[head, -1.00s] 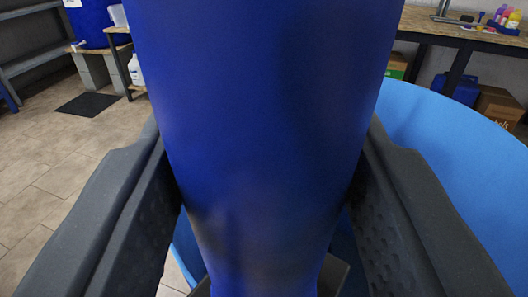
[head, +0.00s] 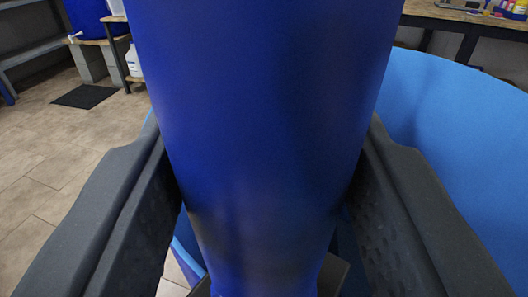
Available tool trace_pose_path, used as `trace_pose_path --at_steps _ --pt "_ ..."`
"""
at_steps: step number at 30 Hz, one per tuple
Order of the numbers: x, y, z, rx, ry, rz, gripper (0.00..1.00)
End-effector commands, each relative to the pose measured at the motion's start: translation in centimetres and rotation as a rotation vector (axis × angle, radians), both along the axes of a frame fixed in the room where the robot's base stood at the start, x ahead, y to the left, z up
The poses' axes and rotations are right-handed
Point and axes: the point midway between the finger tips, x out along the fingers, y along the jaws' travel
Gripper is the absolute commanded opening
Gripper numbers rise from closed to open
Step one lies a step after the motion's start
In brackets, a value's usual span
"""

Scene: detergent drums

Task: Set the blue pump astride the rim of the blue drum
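The blue pump (head: 265,110) is a dark blue, smooth body that fills the middle of the head view. My gripper (head: 265,195) is shut on it, one dark grey finger pressed to each side. The light blue drum (head: 455,125) is behind the pump, with its inner wall and curved rim at the right. A small strip of light blue also shows low at the left of the pump. The pump hides most of the drum, and I cannot tell whether the pump touches the rim.
A wooden workbench (head: 450,14) with coloured bottles stands at the back right. At the back left are a dark blue container (head: 88,18) on blocks, a white jug (head: 133,60) and a black mat (head: 84,95). Tiled floor (head: 60,150) is open at the left.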

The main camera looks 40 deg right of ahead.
Motion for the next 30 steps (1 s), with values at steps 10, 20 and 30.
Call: trace_pose_path --at_steps 10,20,30 --pt "0.07 0.01 0.16 -0.001 -0.004 0.0 0.0" --pt "0.04 0.01 0.09 -0.001 -0.003 0.0 0.66" --pt "-0.59 0.56 -0.05 0.001 0.0 0.001 0.66"
